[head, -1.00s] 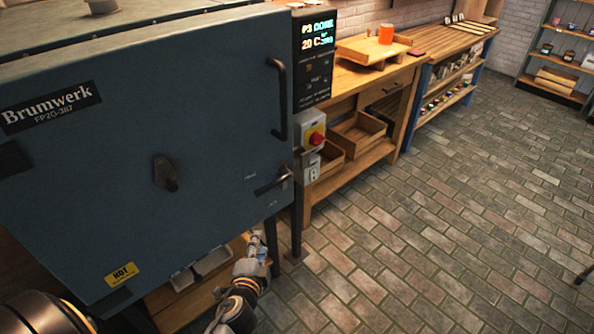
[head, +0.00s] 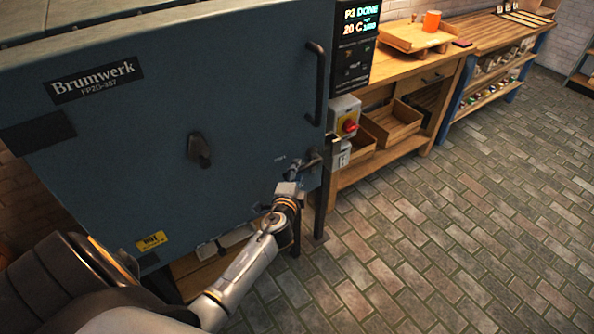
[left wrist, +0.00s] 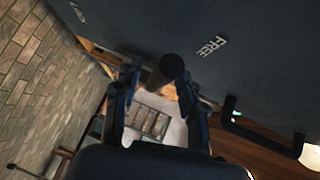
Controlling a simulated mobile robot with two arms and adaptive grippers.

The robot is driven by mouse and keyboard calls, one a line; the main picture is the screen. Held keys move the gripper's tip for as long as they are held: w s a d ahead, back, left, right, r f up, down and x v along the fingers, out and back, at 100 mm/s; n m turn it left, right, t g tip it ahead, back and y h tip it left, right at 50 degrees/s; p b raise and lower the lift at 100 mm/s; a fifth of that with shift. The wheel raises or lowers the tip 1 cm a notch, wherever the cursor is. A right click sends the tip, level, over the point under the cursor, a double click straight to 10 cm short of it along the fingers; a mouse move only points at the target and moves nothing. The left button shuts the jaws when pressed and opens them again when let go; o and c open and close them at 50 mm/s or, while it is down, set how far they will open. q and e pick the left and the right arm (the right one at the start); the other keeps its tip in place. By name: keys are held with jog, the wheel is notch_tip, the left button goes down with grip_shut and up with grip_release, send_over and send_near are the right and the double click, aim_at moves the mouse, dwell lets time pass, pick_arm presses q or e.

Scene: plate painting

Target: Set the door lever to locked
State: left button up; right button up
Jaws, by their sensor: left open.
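The door lever (head: 314,161) is a short metal handle low on the right edge of the blue-grey kiln door (head: 240,110). My left gripper (head: 295,173) is at the lever and hides its left part in the head view. In the left wrist view, the lever's dark round end (left wrist: 172,67) shows between the two fingers of the open left gripper (left wrist: 158,80). I cannot tell whether either finger touches it. A white FREE label (left wrist: 208,47) is on the door beside the lever; another label (left wrist: 78,12) farther left is too blurred to read. My right gripper is not in view.
A dark vertical pull handle (head: 315,85) is above the lever. A switch box with a red knob (head: 345,118) and a display panel (head: 358,40) are just right of the door. A wooden bench (head: 400,160) stands beyond. The brick floor (head: 450,240) is clear.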

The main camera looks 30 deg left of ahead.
pick_arm(q)
jog(key=shift+w+a+f, duration=0.1)
jog(key=shift+w+a, duration=0.1)
jog(key=shift+w, duration=0.3)
grip_shut()
